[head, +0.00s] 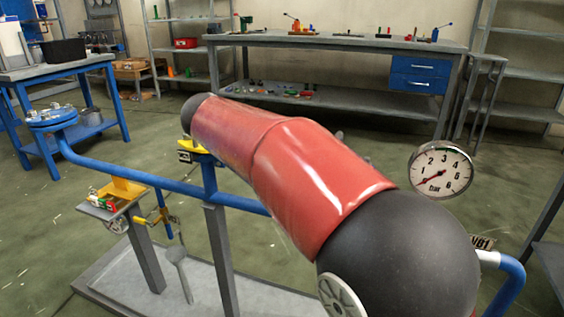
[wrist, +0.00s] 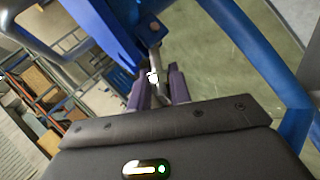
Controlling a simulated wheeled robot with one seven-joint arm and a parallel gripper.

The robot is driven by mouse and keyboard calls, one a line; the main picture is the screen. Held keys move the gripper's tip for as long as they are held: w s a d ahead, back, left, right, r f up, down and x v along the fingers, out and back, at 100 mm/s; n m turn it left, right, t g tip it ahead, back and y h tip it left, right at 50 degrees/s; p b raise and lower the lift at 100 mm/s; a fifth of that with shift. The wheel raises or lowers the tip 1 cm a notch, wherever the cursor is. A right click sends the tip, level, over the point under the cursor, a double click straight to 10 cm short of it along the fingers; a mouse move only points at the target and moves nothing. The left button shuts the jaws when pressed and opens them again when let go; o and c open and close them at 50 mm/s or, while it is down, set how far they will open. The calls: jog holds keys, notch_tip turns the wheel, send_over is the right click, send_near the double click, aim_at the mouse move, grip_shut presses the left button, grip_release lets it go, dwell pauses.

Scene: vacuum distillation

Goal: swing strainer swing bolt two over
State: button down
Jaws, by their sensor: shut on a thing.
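In the wrist view, my gripper (wrist: 160,92) has two purple fingers closed on a thin metal rod with a pale, bright end, which looks like a swing bolt (wrist: 155,60). The rod sits beside a blue metal part (wrist: 108,30), likely the strainer. I cannot tell from these frames which swing bolt it is. In the head view my red and black arm crosses the middle and hides my gripper and whatever it holds. A blue flanged fitting with small bolts on top (head: 52,117) stands at the left end of the blue pipe in that view.
A pressure gauge (head: 440,170) stands right of my arm. A grey workbench (head: 335,42) is behind, and a blue bench (head: 62,68) is at left. Open floor lies between.

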dwell(0.3)
jog(key=c, duration=1.5)
grip_release()
jog(key=shift+c, duration=0.2)
